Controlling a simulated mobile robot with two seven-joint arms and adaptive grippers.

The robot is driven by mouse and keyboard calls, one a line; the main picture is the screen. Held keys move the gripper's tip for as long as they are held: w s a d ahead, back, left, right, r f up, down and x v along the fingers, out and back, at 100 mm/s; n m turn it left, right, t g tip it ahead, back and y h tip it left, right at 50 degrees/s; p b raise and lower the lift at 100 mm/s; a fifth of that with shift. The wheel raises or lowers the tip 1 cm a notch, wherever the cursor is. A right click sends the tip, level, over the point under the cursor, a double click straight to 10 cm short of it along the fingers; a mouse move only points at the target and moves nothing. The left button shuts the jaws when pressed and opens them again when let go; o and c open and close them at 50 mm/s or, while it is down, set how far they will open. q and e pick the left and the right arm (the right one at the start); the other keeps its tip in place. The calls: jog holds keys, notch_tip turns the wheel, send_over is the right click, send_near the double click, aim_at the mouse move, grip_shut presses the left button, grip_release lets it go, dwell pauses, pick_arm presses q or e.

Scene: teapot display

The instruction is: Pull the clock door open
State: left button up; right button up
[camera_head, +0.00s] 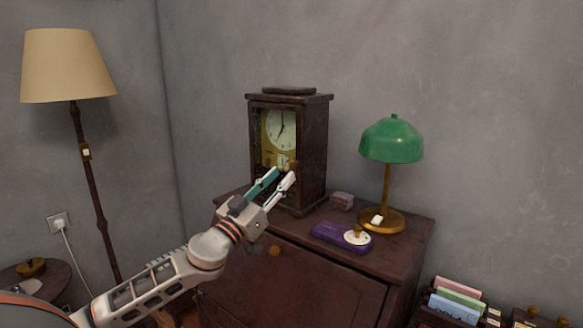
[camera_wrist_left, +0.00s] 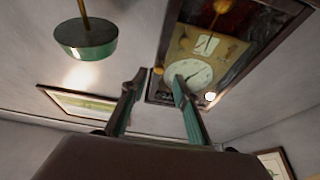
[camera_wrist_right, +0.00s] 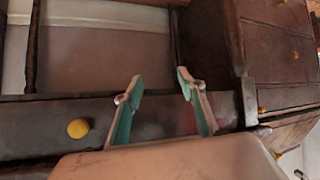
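The clock (camera_head: 314,140) is a dark wooden case on the cabinet, with a round white dial (camera_head: 281,125) behind its front door. The door looks shut. My left gripper (camera_head: 283,173) is open in front of the lower part of the door, its fingers pointing up toward the clock. In the left wrist view the clock appears upside down, with its dial (camera_wrist_left: 188,75) just beyond the open left fingers (camera_wrist_left: 157,82). A small brass knob (camera_wrist_left: 158,70) shows between the fingertips, not gripped. My right gripper (camera_wrist_right: 160,82) is open and empty, seen only in the right wrist view.
A green lamp (camera_head: 391,140) and a purple box (camera_head: 341,238) with a small round dial stand right of the clock on the cabinet (camera_head: 400,262). A floor lamp (camera_head: 68,66) stands left. The right wrist view shows dark furniture with a yellow knob (camera_wrist_right: 78,128).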

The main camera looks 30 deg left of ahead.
aim_at(292, 166)
pick_arm(q)
jog(key=shift+p+x, duration=0.55)
jog(key=shift+x, duration=1.95)
jog(key=shift+d+f, duration=0.1)
grip_shut()
